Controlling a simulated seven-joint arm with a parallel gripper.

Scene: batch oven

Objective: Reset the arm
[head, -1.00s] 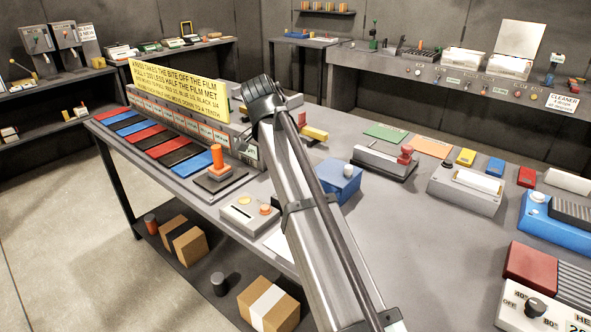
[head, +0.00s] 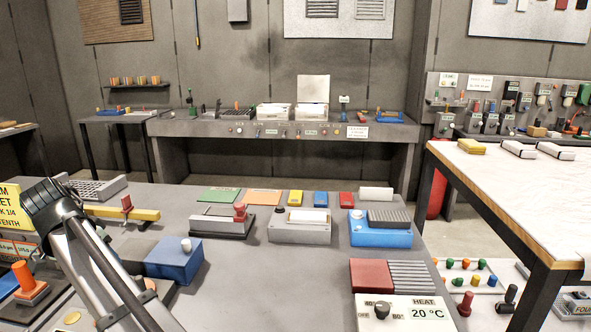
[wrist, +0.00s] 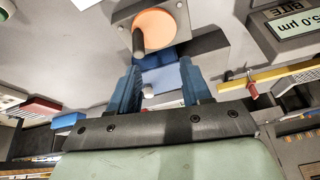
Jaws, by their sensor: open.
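My gripper (wrist: 160,85) shows in the wrist view with its two blue fingers apart and no object visibly held. My arm (head: 95,265) rises at the lower left of the head view; the fingers cannot be made out there. Beyond the fingers in the wrist view are an orange disc with a grey peg (wrist: 155,30) and a blue block with a pale knob (wrist: 160,78). In the head view a blue box with a white knob (head: 173,262) stands just right of my arm.
A yellow bar with a red knob (head: 127,212) lies close to my arm. A grey press with a red knob (head: 222,222), a blue device (head: 380,235) and a heat control reading 20 °C (head: 405,313) stand farther right. A white-topped table (head: 520,190) is at the right.

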